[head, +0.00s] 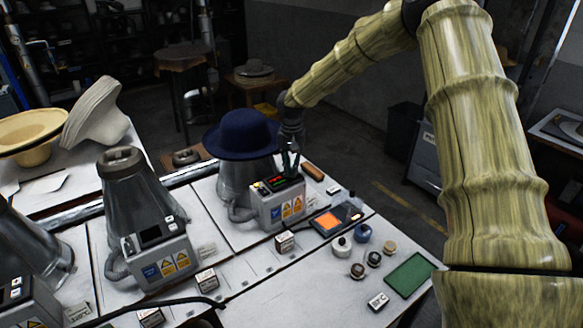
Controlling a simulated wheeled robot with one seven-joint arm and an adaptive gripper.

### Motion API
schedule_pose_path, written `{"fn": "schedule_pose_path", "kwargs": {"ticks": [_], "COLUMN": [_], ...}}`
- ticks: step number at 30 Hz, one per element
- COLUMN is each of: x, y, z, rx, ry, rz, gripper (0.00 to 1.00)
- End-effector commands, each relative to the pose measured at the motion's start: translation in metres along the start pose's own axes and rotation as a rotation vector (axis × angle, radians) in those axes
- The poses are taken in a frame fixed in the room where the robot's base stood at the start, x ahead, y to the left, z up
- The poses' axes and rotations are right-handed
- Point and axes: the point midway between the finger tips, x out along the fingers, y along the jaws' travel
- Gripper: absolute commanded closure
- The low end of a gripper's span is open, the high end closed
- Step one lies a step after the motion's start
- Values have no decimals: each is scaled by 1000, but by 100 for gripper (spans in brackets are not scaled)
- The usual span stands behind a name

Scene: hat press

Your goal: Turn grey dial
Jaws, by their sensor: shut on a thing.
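My gripper (289,161) points down at the top of the grey control box (285,207) on the right-hand hat press. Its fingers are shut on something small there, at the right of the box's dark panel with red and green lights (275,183). This fits the grey dial, but the fingers hide it and I cannot make out its shape or angle. A dark blue felt hat (240,135) sits on the metal cone (234,180) of this press, just left of my gripper.
A similar press (145,215) stands to the left, with pale hats behind it. Right of the control box lie a tablet with an orange screen (328,222), several small round pots, including a blue one (362,232), and a green mat (410,275). The front right bench is partly clear.

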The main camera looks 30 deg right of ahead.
Motion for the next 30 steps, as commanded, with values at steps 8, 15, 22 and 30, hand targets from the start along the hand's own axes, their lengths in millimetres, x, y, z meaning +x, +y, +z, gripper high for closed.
{"fn": "schedule_pose_path", "kwargs": {"ticks": [8,15,22,30], "x": [-1,-2,-2,-1], "y": [1,1,2,4], "z": [-1,-1,-1,-2], "rx": [-45,-191,-401,-658], "ry": [2,2,2,1], "rz": [1,3,2,2], "gripper": [100,100,100,100]}}
